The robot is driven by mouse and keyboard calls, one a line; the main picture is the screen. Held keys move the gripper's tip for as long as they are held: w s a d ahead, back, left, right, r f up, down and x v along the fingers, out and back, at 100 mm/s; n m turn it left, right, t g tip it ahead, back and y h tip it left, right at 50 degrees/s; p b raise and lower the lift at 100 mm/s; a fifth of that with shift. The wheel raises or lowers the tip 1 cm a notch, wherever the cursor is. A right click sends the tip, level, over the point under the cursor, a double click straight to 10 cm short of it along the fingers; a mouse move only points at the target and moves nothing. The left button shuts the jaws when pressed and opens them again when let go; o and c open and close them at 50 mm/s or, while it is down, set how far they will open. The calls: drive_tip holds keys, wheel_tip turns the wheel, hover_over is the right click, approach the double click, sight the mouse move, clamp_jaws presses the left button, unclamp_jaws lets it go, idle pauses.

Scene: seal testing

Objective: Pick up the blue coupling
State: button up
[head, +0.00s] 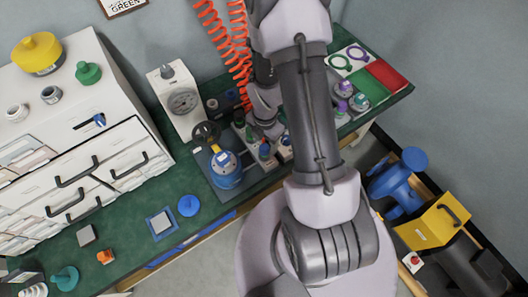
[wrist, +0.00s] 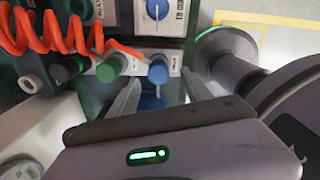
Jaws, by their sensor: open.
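A row of small couplings stands on a panel in the wrist view. The blue coupling (wrist: 158,72) is at its right end, beside a green coupling (wrist: 110,68). My gripper (wrist: 160,88) is open, its two fingers spread on either side of the blue coupling's line, with nothing held between them. Another blue surface (wrist: 150,102) shows lower between the fingers, partly hidden by my gripper body. Whether the fingers touch the blue coupling cannot be told. In the head view the blue coupling (head: 264,150) stands near my arm, on the green bench; my fingertips are not clear there.
An orange coiled hose (wrist: 60,30) hangs close at the upper left, over the couplings. In the head view, a blue valve body (head: 226,172) with a yellow part stands left of the row, and a pressure gauge (head: 183,101) behind it.

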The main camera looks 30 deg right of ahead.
sight(264, 147)
wheel_tip(264, 147, down, 5)
drive_tip(key=shift+w+r+b, duration=0.15)
drive_tip(key=shift+b, duration=0.95)
drive_tip(key=shift+r, duration=0.2)
drive_tip(key=shift+c, duration=0.2)
clamp_jaws()
